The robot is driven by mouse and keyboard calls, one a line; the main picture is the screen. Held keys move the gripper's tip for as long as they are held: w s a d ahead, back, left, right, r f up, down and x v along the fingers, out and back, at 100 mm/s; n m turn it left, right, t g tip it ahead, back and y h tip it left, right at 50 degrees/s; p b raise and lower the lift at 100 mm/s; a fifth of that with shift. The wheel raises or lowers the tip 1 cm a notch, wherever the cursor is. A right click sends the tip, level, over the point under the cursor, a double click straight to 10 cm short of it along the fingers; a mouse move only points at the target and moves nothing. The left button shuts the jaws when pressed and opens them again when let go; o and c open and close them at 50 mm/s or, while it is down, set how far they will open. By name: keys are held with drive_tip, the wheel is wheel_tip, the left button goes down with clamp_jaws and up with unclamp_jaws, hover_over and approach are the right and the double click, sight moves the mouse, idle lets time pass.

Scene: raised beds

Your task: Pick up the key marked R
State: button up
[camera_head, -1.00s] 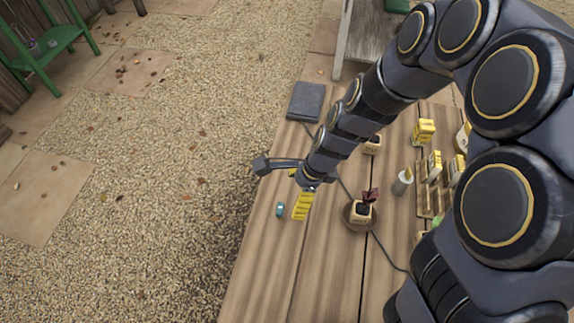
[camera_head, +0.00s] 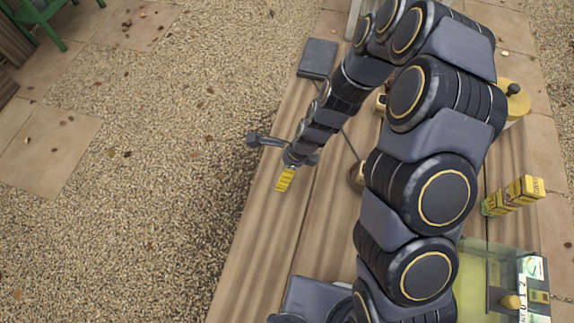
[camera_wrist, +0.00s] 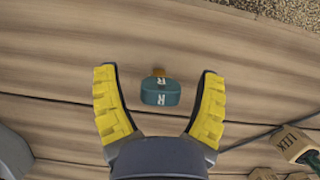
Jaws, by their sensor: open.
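The key marked R (camera_wrist: 160,92) lies on the wooden planks in the wrist view. It has a teal head with white R letters and a small brass-coloured part at its upper edge. My gripper (camera_wrist: 159,78) is open, with its yellow-padded fingers on either side of the key and a clear gap to each. I see no contact. In the head view my gripper (camera_head: 285,180) is over the left part of the table; the key does not show there.
A dark flat object (camera_head: 317,58) lies at the table's far end. A labelled wooden block-like pot (camera_wrist: 293,145) and a cable (camera_wrist: 250,138) are right of my gripper. Yellow boxes (camera_head: 513,196) and a greenish clear case (camera_head: 476,278) stand at the right. Gravel lies beyond the left edge.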

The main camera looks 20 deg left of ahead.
drive_tip(key=c, duration=1.2)
